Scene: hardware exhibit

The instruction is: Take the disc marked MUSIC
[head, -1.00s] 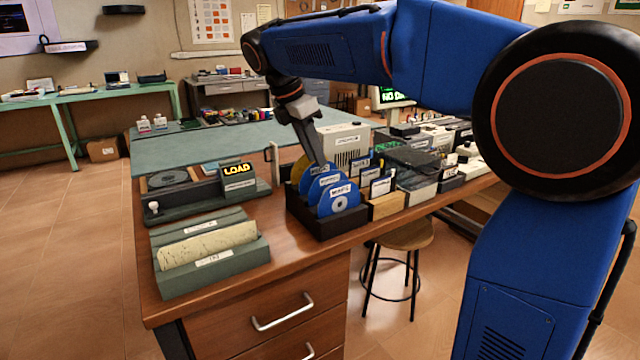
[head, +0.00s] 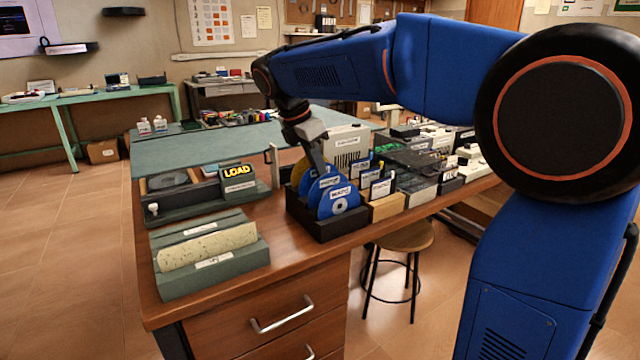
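Several blue discs with white labels stand upright in a dark slotted rack (head: 325,229) on the wooden workbench. The front blue disc (head: 338,205) shows most fully, with a label on its upper part. The label print is too small to read surely, so I cannot tell which one says MUSIC. My gripper (head: 318,163) points down at the tops of the rear discs. Its fingertips are partly hidden, and I cannot tell whether it touches or grips a disc.
A beige vented box (head: 346,147) stands right behind the rack. Labelled card holders (head: 383,190) stand close on its right. A green device with a LOAD display (head: 237,171) and a green tray (head: 205,276) are on the left. A stool (head: 403,238) stands below.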

